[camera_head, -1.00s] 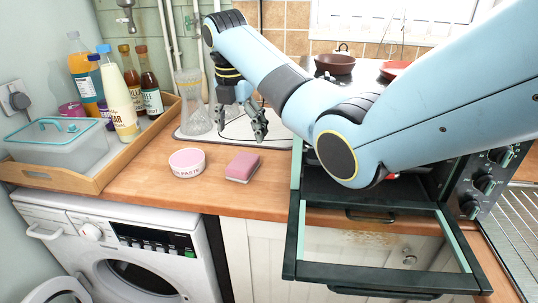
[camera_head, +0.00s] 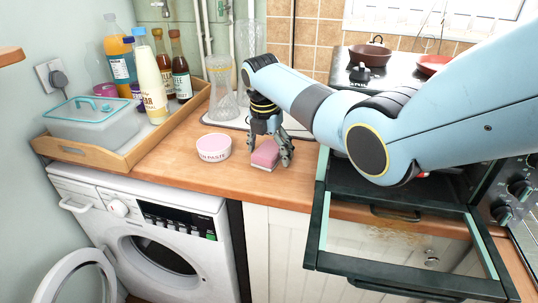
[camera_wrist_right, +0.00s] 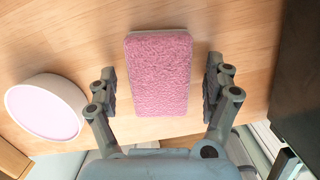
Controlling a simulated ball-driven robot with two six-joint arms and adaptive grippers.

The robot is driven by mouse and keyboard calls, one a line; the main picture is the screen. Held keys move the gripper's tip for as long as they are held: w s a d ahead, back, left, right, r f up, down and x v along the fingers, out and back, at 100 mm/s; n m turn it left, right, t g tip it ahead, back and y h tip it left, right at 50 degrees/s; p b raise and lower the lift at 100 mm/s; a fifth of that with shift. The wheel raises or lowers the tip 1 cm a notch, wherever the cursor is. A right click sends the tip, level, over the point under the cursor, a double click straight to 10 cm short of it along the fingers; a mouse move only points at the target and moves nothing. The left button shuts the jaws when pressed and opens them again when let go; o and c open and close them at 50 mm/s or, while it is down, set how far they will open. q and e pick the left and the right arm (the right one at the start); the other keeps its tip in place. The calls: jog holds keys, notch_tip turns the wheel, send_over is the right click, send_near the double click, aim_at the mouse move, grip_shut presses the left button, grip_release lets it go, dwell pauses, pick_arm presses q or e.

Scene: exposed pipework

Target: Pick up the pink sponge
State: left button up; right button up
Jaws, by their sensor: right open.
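The pink sponge (camera_head: 265,154) lies on the wooden counter near its front edge, to the right of a round pink-and-white tub. My right gripper (camera_head: 270,150) is directly over the sponge, pointing down. In the right wrist view the sponge (camera_wrist_right: 158,72) lies between the two open fingers of the right gripper (camera_wrist_right: 160,88), with a gap on each side. The fingers do not appear to touch it. My left gripper is in neither view.
The pink-and-white tub (camera_head: 214,147) stands just left of the sponge. A wooden tray (camera_head: 118,160) with bottles and a lidded box is further left. On the right, an open oven door (camera_head: 318,225) juts out. Glass vases (camera_head: 222,95) stand behind.

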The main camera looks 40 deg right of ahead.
jog(key=shift+f, duration=0.2)
dwell(0.6)
jog(key=c, duration=1.1)
